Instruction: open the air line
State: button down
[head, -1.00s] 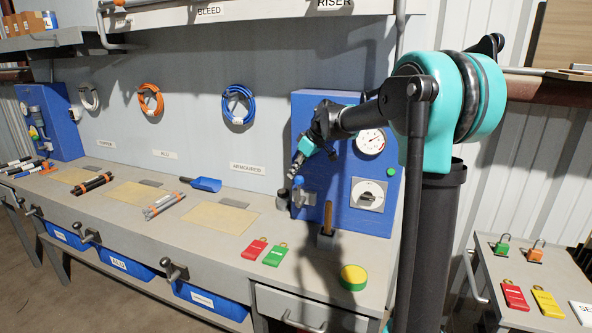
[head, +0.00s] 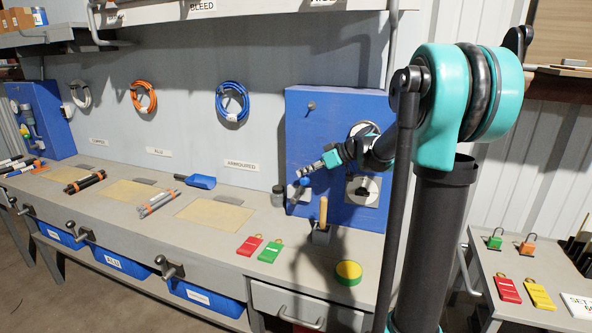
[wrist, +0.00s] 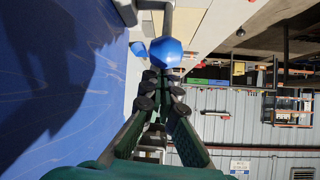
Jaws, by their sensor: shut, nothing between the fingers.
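The blue panel (head: 300,125) stands at the right end of the bench. It carries a round gauge, mostly hidden by my arm, a rotary switch (head: 372,186) and a small grey valve fitting (head: 295,192) low on its left. My gripper (head: 299,173) is shut and empty in front of the panel, just above that fitting, pointing left. In the wrist view a blue rounded knob (wrist: 166,52) on a grey stem lies just beyond my shut fingertips (wrist: 161,80). I cannot tell whether they touch it. The panel face (wrist: 55,95) fills the left side there.
A blue scoop (head: 200,181) lies further left.

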jog(key=shift+s+d+f+t+y, duration=0.15)
jog(key=shift+s+d+f+y, duration=0.25)
jog(key=shift+d+f, duration=0.65)
jog(key=shift+s+d+f+t+y, duration=0.1)
jog(key=shift+s+d+f+y, duration=0.35)
jog(key=shift+d+f, duration=0.6)
jog(key=shift+s+d+f+t+y, duration=0.2)
jog(key=shift+s+d+f, duration=0.3)
jog(key=shift+d+f, duration=0.5)
jog(key=shift+d+r, duration=0.15)
jog(key=shift+d, duration=0.15)
